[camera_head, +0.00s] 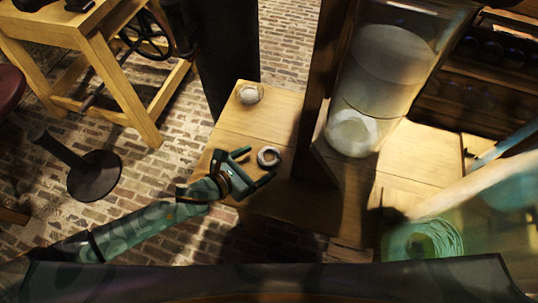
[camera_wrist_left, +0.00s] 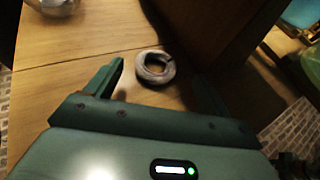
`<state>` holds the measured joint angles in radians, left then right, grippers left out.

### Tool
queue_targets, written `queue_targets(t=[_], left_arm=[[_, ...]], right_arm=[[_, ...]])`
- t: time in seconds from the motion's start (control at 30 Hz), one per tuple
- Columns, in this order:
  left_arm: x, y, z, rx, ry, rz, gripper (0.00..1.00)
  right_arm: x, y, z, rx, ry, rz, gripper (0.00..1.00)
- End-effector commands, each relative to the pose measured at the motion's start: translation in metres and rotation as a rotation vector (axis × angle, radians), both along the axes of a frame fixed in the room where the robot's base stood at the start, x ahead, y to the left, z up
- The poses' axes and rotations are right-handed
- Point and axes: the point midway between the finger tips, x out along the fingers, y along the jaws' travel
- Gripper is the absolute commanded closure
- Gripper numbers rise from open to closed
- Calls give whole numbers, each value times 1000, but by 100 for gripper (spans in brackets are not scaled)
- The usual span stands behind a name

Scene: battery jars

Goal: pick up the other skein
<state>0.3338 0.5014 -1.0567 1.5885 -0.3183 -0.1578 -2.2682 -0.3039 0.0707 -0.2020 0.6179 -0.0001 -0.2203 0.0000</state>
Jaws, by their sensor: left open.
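A small grey ring-shaped skein (camera_head: 268,156) lies flat on the wooden surface, left of the tall dark post. In the left wrist view the skein (camera_wrist_left: 155,67) sits just beyond and between the fingertips. My left gripper (camera_head: 257,166) is open and empty, with its fingers pointing toward the skein. In the left wrist view both fingers of the gripper (camera_wrist_left: 160,78) stand well apart. A pale green coil (camera_head: 432,239) shows at the lower right, partly hidden by a blurred green shape. I cannot make out my right gripper.
A dark wooden post (camera_head: 320,95) rises just right of the skein. A large glass jar (camera_head: 383,85) stands beyond it. Brick floor (camera_head: 170,165) lies to the left.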

Motion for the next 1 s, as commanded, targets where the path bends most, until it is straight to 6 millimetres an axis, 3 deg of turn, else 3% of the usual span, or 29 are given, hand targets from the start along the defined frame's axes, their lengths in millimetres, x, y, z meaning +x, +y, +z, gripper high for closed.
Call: queue_targets(t=[0.33, 0.63, 0.67, 0.8, 0.83, 1.0], left_arm=[[31, -28, -22, -3, 3, 1, 19], [37, -34, -22, -1, 1, 0, 19], [37, -34, -22, -1, 1, 0, 21], [36, -34, -22, -1, 1, 0, 60], [36, -34, -22, -1, 1, 1, 66], [36, -34, -22, -1, 1, 1, 66]], right_arm=[[-4, -5, -21, -5, 13, 2, 64], [-3, -9, -21, -10, 12, 2, 64], [-3, -9, -21, -11, 12, 2, 64], [-3, -9, -21, -11, 12, 2, 64], [-3, -9, -21, -11, 12, 2, 64], [-3, -9, -21, -11, 12, 2, 64]])
